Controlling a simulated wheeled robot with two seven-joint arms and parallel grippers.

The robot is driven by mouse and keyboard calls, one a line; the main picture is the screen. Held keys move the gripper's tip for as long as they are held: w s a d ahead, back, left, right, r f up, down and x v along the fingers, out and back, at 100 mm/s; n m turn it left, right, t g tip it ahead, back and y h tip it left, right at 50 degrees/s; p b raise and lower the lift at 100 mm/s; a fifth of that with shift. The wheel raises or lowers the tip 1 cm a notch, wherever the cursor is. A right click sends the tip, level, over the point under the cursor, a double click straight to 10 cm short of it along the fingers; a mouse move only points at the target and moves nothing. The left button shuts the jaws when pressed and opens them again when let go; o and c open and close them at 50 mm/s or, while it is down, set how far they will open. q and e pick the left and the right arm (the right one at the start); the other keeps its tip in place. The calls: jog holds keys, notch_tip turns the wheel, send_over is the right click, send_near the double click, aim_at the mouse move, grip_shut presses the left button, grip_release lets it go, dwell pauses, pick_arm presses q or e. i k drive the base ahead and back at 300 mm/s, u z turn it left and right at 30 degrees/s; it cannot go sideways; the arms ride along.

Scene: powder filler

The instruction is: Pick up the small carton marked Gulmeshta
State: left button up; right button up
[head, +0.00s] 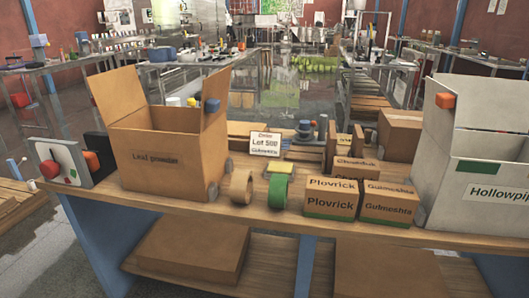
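A small brown carton marked Gulmeshta (388,210) stands upright near the front edge of the wooden bench (150,203), right of centre. A similar carton marked Plovrick (330,203) stands close against its left side. A small sign card (265,144) behind them also seems to carry the word Gulmeshta, in small print. Neither of my grippers shows in the head view.
A large open box marked Leaf powder (155,160) stands left; a large white box marked Hollowpip (490,178) stands close right of the cartons. More cartons (356,170) stand behind.

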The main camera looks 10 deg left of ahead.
aim_at(392, 204)
jog(key=k, duration=0.45)
jog(key=z, duration=0.75)
jog(key=i, duration=1.05)
jog(key=u, duration=0.75)
